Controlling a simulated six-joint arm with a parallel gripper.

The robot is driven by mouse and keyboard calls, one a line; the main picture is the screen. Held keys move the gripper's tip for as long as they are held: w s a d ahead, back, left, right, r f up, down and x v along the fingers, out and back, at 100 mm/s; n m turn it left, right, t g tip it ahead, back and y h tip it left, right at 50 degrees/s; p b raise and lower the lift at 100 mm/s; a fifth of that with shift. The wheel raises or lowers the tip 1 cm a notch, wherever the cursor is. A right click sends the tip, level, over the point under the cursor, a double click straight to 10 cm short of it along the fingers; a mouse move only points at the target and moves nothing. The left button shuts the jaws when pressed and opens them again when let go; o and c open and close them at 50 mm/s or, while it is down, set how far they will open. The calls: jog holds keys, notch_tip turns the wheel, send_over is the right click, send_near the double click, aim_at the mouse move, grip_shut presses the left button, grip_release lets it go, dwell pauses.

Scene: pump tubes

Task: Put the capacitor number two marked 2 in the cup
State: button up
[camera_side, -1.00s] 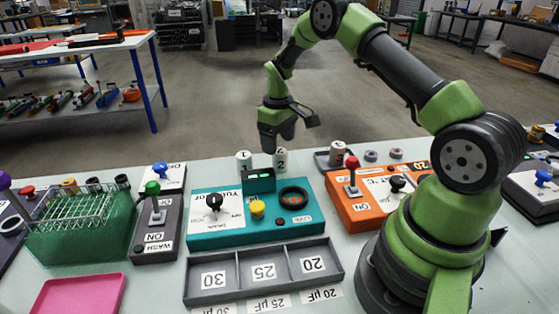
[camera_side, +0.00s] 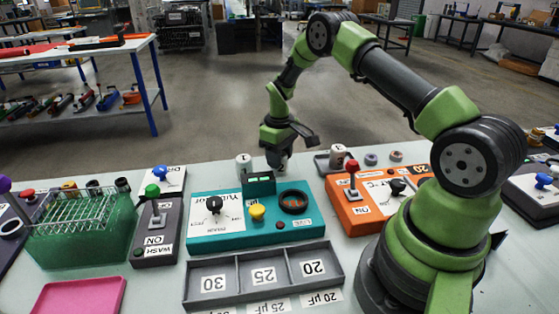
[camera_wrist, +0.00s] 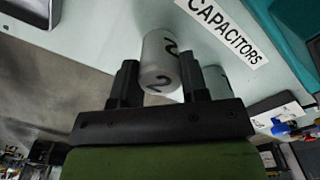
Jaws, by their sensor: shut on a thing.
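My gripper (camera_side: 279,163) is lowered at the back edge of the table, behind the teal box. In the wrist view its two dark fingers (camera_wrist: 159,85) are shut on the white cylindrical capacitor marked 2 (camera_wrist: 160,62), one finger on each side. In the side view that capacitor is mostly hidden by the gripper. A black round-rimmed cup-like holder (camera_side: 294,202) sits on the right of the teal box (camera_side: 230,243); I cannot tell for sure that it is the cup.
Another white capacitor (camera_side: 243,163) stands just left of my gripper; part of a white cylinder shows beside the right finger (camera_wrist: 217,82). A third white capacitor (camera_side: 337,156) stands to the right, behind the orange box (camera_side: 372,222). A grey divided tray (camera_side: 263,297) lies in front.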

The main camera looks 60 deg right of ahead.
jog(key=r, duration=0.7)
jog(key=a+r, duration=0.1)
jog(key=r, duration=0.2)
jog(key=shift+s+r, duration=0.15)
jog(key=shift+s, duration=0.1)
jog(key=s+a+r, duration=0.3)
jog(key=s+a, duration=0.7)
jog(key=shift+s+f, duration=0.2)
jog(key=shift+f, duration=4.6)
jog(key=o, duration=0.9)
jog(key=shift+f, duration=0.15)
jog(key=shift+o, duration=0.2)
